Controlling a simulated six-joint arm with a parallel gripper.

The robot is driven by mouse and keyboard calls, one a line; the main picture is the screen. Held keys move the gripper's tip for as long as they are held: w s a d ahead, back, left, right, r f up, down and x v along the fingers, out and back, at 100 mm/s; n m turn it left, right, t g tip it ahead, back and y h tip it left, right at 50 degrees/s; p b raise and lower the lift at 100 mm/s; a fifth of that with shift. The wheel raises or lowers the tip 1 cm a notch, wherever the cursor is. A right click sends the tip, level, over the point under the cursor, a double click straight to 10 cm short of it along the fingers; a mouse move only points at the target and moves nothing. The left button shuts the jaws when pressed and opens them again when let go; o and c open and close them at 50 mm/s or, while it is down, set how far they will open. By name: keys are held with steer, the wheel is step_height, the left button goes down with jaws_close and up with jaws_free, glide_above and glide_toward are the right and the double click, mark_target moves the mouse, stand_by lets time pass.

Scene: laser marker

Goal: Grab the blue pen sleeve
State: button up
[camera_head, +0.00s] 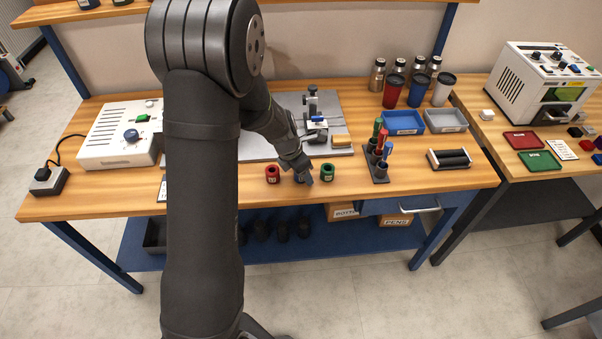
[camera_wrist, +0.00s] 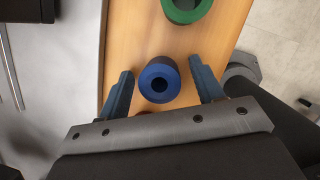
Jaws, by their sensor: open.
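The blue pen sleeve (camera_wrist: 160,80), a short upright cylinder with a dark central hole, stands on the wooden bench in the wrist view. My gripper (camera_wrist: 161,68) is open, with one finger on each side of the blue sleeve and visible gaps between fingers and sleeve. In the head view my gripper (camera_head: 303,177) reaches down between the red sleeve (camera_head: 272,174) and the green sleeve (camera_head: 327,173), mostly hiding the blue one. The green sleeve also shows at the top of the wrist view (camera_wrist: 187,8).
A dark holder with upright pens (camera_head: 379,160) stands to the right of the sleeves. A grey plate with a fixture (camera_head: 314,115) lies behind them. A blue tray (camera_head: 403,122) and a grey tray (camera_head: 446,120) are further right. Bare wood lies in front.

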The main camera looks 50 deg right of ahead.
steer(key=c, duration=1.1)
steer(key=shift+o, duration=0.2)
steer(key=shift+r, duration=0.1)
